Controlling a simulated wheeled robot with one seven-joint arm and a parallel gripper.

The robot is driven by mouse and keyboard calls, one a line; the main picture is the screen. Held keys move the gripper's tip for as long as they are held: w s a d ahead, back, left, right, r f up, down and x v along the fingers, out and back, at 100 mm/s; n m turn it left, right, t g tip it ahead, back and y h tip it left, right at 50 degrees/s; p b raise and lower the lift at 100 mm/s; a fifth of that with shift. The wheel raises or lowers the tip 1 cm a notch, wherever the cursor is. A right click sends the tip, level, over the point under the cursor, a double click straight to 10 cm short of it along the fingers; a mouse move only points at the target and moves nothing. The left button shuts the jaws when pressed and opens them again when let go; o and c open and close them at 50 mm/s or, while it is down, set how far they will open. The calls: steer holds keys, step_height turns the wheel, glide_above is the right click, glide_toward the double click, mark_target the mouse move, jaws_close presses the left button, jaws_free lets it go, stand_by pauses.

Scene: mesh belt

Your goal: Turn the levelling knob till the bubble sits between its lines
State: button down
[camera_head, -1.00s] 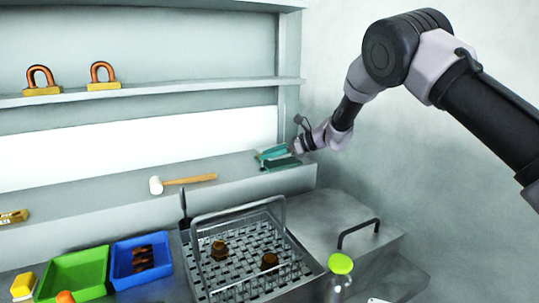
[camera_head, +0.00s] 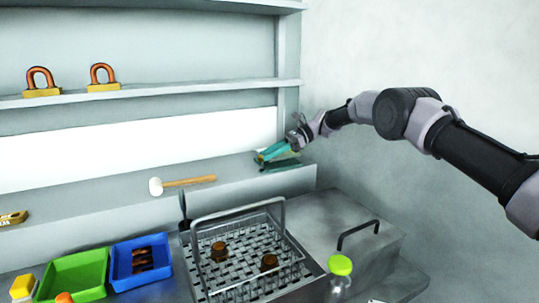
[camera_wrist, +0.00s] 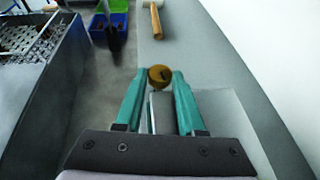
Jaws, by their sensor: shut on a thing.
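A round brass-coloured knob (camera_wrist: 160,76) with a dark mark on its face sits between the teal fingertips of my gripper (camera_wrist: 159,82) in the wrist view. The fingers are shut on it. In the head view my gripper (camera_head: 264,157) is low over the right end of the grey ledge, and its fingers hide the knob. A grey block-like part (camera_wrist: 162,112) shows between the fingers below the knob. I cannot make out a bubble or its lines in either view.
A white-headed mallet (camera_head: 187,182) lies on the ledge (camera_head: 110,205) left of my gripper. Below stand a wire basket (camera_head: 284,212), a blue bin (camera_head: 115,270), a green bin (camera_head: 82,259) and a green-capped bottle (camera_head: 340,265). The wall is close on the right.

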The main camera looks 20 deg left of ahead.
steer(key=shift+a+n+g+h, duration=0.1)
steer(key=shift+n+g+h, duration=0.2)
steer(key=shift+n+g, duration=0.25)
stand_by(0.4)
steer(key=c, duration=0.8)
jaws_free()
steer(key=shift+r, duration=0.1)
step_height(320, 180, up, 10)
steer(key=shift+f, duration=0.1)
